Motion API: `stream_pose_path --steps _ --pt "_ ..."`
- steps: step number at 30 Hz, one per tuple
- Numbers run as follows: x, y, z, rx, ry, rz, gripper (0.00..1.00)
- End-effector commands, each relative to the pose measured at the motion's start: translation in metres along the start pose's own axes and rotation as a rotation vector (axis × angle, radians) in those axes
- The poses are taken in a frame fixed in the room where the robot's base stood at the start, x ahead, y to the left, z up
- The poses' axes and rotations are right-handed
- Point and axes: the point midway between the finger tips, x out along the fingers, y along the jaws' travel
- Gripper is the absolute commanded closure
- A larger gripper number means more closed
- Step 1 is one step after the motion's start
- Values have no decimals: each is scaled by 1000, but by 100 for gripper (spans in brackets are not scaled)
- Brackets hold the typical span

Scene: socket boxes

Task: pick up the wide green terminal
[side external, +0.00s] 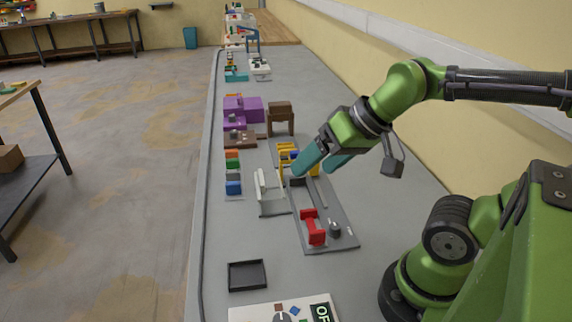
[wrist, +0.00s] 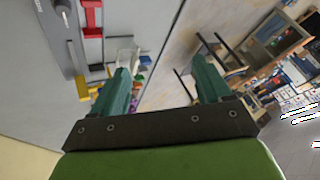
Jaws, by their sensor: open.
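The small green block (side external: 232,164), which I take for the wide green terminal, sits in a short row of coloured blocks left of the grey plate in the side view. An orange block (side external: 232,154) lies on its far side, and grey and blue blocks (side external: 233,188) on its near side. My gripper (side external: 313,171) is open, with teal fingers, over the grey plate to the right of that row and apart from it. In the wrist view my gripper (wrist: 160,68) has nothing visible between its fingers. Small coloured pieces show beside the left finger, too small to tell apart.
The grey plate (side external: 342,240) carries a red part (side external: 313,228) and yellow parts. A clear holder (side external: 271,205) stands between it and the block row. Purple boxes (side external: 243,108) and a brown stand (side external: 280,118) are farther back.

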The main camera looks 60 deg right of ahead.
Motion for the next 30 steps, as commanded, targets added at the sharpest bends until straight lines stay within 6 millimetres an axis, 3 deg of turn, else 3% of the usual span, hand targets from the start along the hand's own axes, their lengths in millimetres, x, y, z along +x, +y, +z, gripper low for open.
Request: stream_pose_path --steps 7,10,17,30 --pt "15 1 4 2 -70 15 23" --pt "31 0 -9 10 -128 36 23" --pt "87 4 -72 69 -213 145 23" --pt "234 46 -195 169 -129 497 23"
